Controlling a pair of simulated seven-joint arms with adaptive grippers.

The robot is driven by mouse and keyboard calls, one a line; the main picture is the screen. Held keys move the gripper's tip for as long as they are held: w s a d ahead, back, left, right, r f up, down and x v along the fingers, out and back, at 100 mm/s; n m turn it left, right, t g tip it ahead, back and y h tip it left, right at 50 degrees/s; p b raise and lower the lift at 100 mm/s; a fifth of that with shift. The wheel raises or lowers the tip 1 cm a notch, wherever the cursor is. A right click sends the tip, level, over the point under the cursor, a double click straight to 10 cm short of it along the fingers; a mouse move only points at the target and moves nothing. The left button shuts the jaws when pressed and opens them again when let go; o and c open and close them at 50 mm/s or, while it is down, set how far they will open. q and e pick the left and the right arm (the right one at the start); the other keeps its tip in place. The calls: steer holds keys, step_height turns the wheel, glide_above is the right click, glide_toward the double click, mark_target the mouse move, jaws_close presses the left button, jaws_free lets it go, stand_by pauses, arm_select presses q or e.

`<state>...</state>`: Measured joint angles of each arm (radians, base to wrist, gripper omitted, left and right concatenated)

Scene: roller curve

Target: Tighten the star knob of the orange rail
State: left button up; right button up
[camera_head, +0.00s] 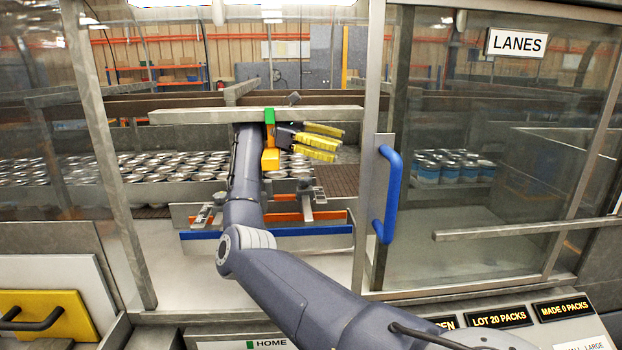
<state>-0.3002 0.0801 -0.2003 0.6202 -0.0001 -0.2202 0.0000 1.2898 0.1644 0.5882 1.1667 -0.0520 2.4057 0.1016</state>
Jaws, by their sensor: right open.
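My right arm reaches through the open part of the glazed front. My right gripper (322,142) has yellow fingers pointing right, spread and empty, just below the grey crossbeam (190,116). An orange rail (326,216) lies lower, behind a blue rail (312,231); my forearm hides part of both. Grey clamp-like fittings (305,187) stand at the rails, below and apart from the gripper. A small dark knob-like piece (293,98) shows above the crossbeam. I cannot tell which piece is the star knob. My left gripper is not in view.
A green and orange bracket (270,158) hangs from the crossbeam close beside my right wrist. A door with a blue handle (388,195) stands right of my arm. Several cans (160,165) fill the lanes behind. A yellow panel (45,315) is at lower left.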

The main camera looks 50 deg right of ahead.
steer(key=d+f+n+t+y, duration=0.2)
steer(key=d+n+t, duration=0.15)
steer(key=d, duration=0.25)
steer(key=n+t+y, duration=0.5)
steer(key=n+t, duration=0.1)
steer(key=t, duration=0.4)
glide_above(305, 177)
step_height(305, 177, down, 12)
steer(key=shift+r, duration=0.2)
steer(key=shift+c, duration=0.4)
jaws_close()
